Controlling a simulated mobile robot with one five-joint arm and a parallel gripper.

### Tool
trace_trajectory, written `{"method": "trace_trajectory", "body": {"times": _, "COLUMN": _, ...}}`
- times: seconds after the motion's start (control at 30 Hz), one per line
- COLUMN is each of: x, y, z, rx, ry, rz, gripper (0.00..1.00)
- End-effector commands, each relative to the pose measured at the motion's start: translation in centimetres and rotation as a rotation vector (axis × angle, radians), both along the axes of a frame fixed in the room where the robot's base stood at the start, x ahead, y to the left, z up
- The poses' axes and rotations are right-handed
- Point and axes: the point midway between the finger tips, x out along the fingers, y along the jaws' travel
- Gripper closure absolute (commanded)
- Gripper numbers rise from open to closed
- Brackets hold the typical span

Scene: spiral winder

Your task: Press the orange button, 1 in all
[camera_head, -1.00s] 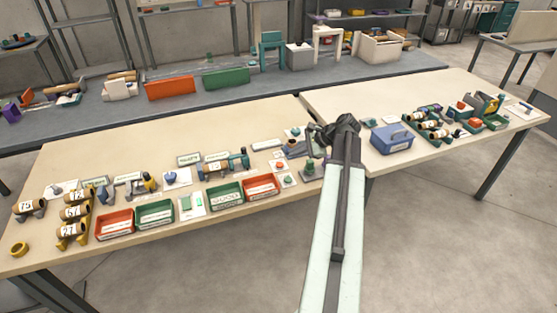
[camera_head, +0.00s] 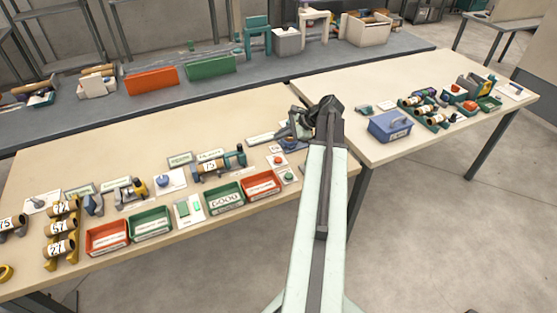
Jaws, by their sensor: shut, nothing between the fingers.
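A small orange-red button (camera_head: 277,159) sits on a white plate on the left cream table, behind the red bin's right end. A green button (camera_head: 288,177) is on a plate just in front of it. My gripper (camera_head: 299,122) is shut and empty. It shows as a dark shape at the far end of my arm, over the back right part of that table, above and right of the orange-red button in the picture. It looks apart from the button. Its fingertips are small and hard to make out, and its height above the table is unclear.
Red bins (camera_head: 262,184) and green bins (camera_head: 225,196) line the table's front. A winder-like device (camera_head: 218,165) stands left of the button. A blue box (camera_head: 390,126) is on the right table (camera_head: 420,80), with several rolls and holders beyond. The left table's back middle is clear.

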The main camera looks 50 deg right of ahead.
Motion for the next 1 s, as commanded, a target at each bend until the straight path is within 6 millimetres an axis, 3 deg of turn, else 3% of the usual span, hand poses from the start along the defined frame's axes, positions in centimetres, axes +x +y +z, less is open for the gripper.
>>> {"method": "trace_trajectory", "body": {"times": 0.53, "x": -0.2, "y": -0.2, "z": -7.7, "rx": -0.001, "ry": 0.000, "rz": -0.003, "gripper": 1.00}}
{"method": "trace_trajectory", "body": {"times": 0.7, "x": -0.2, "y": -0.2, "z": -8.6, "rx": 0.000, "ry": 0.000, "rz": -0.004, "gripper": 1.00}}
{"method": "trace_trajectory", "body": {"times": 1.0, "x": -0.2, "y": -0.2, "z": -8.4, "rx": 0.000, "ry": 0.000, "rz": -0.004, "gripper": 1.00}}
